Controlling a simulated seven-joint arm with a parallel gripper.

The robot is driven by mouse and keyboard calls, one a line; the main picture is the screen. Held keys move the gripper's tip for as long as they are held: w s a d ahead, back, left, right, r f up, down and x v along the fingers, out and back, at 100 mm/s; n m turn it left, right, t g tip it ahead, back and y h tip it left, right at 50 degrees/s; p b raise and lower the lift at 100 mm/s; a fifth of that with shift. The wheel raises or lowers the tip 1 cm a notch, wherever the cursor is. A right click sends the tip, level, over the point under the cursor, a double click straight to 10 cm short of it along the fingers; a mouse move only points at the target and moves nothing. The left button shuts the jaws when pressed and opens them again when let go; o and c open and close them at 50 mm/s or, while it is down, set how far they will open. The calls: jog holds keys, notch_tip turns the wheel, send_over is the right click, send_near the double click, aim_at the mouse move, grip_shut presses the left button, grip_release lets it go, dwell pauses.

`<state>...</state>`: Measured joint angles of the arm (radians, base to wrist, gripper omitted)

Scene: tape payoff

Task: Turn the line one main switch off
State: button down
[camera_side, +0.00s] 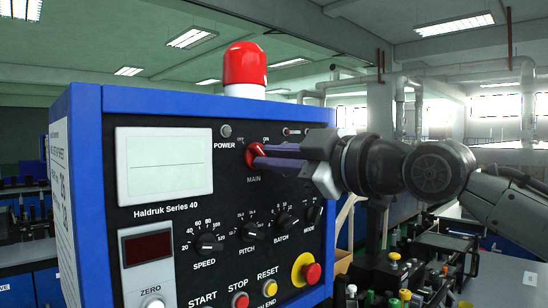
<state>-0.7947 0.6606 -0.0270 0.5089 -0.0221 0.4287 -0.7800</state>
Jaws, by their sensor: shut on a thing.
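The main switch (254,150) is a red rotary knob on the black face of the blue control cabinet (200,95). It sits above the MAIN label, with small OFF and ON marks above it at left and right. My gripper (261,156) comes in from the right, and its fingers are shut on the red knob. The fingers cover part of the knob, so I cannot tell exactly which mark it points to.
Several black dials, including the speed dial (208,243), sit below the switch. A red stop button on a yellow ring (303,269) is at lower right. A red beacon (245,65) stands on top. Bottles and equipment crowd the lower right.

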jog(key=c, duration=0.9)
grip_release()
jog(key=shift+s+d, duration=0.1)
jog(key=shift+s+d+r, duration=0.1)
jog(key=shift+s+d, duration=0.25)
jog(key=shift+d, duration=0.05)
jog(key=v, duration=1.2)
jog(key=shift+s+d, duration=0.15)
jog(key=shift+s, duration=0.05)
